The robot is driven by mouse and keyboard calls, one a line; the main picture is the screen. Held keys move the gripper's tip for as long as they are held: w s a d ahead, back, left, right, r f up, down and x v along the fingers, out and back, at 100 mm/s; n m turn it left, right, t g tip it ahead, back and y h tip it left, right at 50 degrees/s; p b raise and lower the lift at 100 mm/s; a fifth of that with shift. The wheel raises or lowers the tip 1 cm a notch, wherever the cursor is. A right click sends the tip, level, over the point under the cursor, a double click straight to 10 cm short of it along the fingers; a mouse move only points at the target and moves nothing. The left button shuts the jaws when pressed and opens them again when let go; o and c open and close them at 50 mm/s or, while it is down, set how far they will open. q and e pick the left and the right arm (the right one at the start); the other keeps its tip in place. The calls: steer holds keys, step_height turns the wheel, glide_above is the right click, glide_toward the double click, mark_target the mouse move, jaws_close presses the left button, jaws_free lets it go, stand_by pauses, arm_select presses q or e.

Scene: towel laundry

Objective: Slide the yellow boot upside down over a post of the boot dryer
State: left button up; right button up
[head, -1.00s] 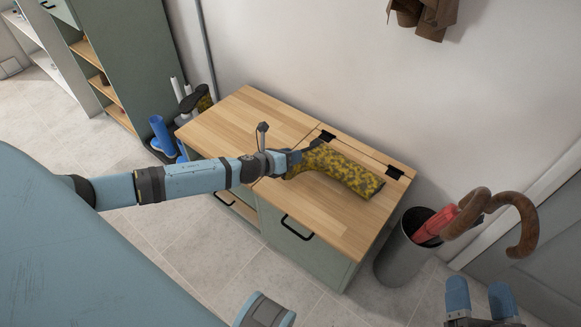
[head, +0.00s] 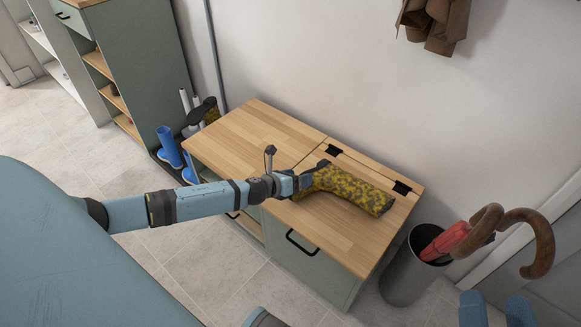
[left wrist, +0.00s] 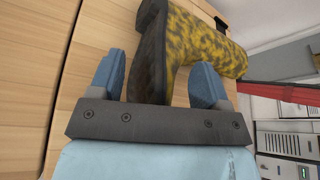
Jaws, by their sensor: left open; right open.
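The yellow boot (head: 350,190), mottled with dark patches and dark-soled, lies on its side on the wooden cabinet top. My left gripper (head: 303,182) is at its foot end. In the left wrist view the open fingers (left wrist: 157,75) stand either side of the dark sole (left wrist: 152,50); contact cannot be told. The boot dryer's white posts (head: 185,100) stand left of the cabinet, partly hidden by it. My right gripper (head: 497,308) is open and empty at the bottom right, partly cut off.
Blue boots (head: 169,147) stand beside the dryer on a dark tray. A bin (head: 408,272) with a red umbrella (head: 445,241) and brown curved handles stands right of the cabinet (head: 240,130). The cabinet top left of the boot is clear. A brown coat hangs on the wall.

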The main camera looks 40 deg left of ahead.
arm_select(q)
steer(key=shift+f+b, duration=0.3)
steer(key=shift+b, duration=0.05)
steer(key=p+v, duration=0.1)
steer(key=v, duration=0.2)
steer(key=shift+r+p, duration=0.3)
steer(key=shift+p, duration=0.05)
steer(key=p+v, duration=0.2)
steer(key=v, duration=0.8)
steer(key=shift+s+a+r, duration=0.15)
steer(key=shift+s+a, duration=0.05)
steer(key=shift+s, duration=0.05)
arm_select(e)
steer(key=shift+w+d+f+g+h, duration=0.1)
steer(key=shift+d+f+g+h, duration=0.2)
steer(key=shift+f, duration=0.5)
steer(key=shift+d+f+g+h, duration=0.25)
steer(key=shift+f+g+h, duration=0.2)
steer(key=shift+f, duration=0.3)
steer(key=shift+w+d+f+g+h, duration=0.1)
steer(key=shift+d+f+g+h, duration=0.2)
steer(key=shift+f, duration=0.5)
steer(key=shift+s, duration=0.1)
